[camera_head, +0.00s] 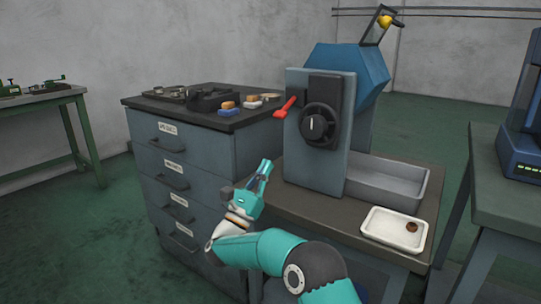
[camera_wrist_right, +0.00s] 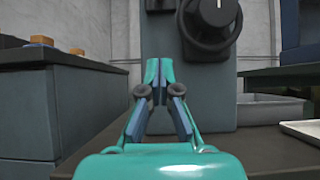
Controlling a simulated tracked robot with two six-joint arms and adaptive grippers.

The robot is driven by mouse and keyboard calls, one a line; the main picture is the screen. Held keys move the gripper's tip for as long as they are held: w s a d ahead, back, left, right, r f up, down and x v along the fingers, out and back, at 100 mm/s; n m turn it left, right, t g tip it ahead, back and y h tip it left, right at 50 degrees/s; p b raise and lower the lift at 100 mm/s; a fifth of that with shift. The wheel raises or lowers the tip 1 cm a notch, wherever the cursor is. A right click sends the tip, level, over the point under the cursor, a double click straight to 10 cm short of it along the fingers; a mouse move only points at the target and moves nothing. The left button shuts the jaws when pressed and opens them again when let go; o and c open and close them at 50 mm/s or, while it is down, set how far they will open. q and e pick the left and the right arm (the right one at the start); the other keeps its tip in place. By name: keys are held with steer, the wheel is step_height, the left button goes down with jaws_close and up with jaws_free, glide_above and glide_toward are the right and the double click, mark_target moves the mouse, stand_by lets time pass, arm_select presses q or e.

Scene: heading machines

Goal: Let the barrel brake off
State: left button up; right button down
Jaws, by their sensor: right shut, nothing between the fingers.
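The machine (camera_head: 352,165) is a blue-grey upright housing with an octagonal blue barrel (camera_head: 346,68) at its top. A red lever (camera_head: 285,108) sticks out from the left side of the housing, angled down to the left. A black round dial (camera_head: 318,125) with a white mark is on the front; it also shows at the top of the right wrist view (camera_wrist_right: 213,16). My right gripper (camera_head: 265,166) is below the red lever and in front of the housing, apart from both. Its fingertips (camera_wrist_right: 152,72) are together and empty. My left gripper is not in view.
A drawer cabinet (camera_head: 198,172) stands left of the machine, with small blocks and black parts on top. A green-legged bench (camera_head: 520,165) stands right.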

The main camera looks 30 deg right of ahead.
mark_target(287, 107)
steer(key=w+d+r, duration=0.2)
steer(key=d+r, duration=0.3)
steer(key=r, duration=0.4)
steer(key=shift+r, duration=0.15)
